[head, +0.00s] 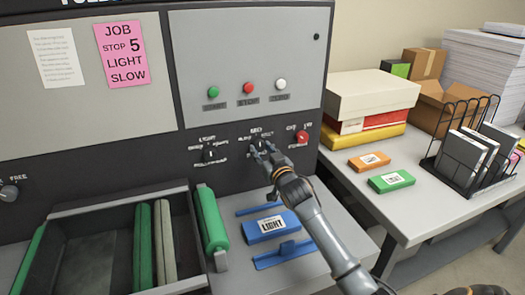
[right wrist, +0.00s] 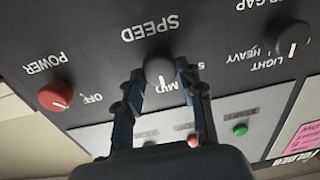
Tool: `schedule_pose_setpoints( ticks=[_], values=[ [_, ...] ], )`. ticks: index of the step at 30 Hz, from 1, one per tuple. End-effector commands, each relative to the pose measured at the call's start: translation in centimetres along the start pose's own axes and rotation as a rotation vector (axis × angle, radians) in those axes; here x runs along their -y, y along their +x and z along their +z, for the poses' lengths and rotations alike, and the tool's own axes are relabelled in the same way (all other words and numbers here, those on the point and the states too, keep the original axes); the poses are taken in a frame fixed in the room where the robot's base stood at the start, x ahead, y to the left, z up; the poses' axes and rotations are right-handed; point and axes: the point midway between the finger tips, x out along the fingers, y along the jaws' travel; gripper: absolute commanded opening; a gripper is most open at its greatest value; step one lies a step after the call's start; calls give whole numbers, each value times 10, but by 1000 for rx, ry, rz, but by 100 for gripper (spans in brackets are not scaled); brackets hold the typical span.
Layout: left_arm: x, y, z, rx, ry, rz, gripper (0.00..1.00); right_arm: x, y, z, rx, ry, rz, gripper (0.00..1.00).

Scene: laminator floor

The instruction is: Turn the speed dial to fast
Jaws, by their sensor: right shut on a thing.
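The speed dial (right wrist: 158,70) is a dark round knob with a white pointer line, seen upside down in the right wrist view. Its pointer lies toward the MID label. A label beginning with S is partly hidden by a finger. My right gripper (right wrist: 162,85) has its two fingers on either side of the knob and is shut on it. In the head view the right gripper (head: 261,152) reaches the machine's lower panel and covers most of the dial. A FAST label cannot be made out. My left gripper is not in view.
The red power knob (head: 302,137) is close to the right of the dial; the light/heavy knob (head: 210,154) is to its left. Green, red and white buttons are above. A blue LIGHT block (head: 272,225) lies below.

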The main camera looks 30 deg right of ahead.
Motion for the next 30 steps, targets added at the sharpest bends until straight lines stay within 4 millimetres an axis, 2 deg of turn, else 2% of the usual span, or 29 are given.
schedule_pose_setpoints(
  ticks=[8, 30],
  values=[
    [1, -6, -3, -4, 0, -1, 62, 0, 0, 0, -3, 132, 2, 6],
    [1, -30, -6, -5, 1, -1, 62, 0, 0, 1, -28, 794, 3, 6]
  ],
)
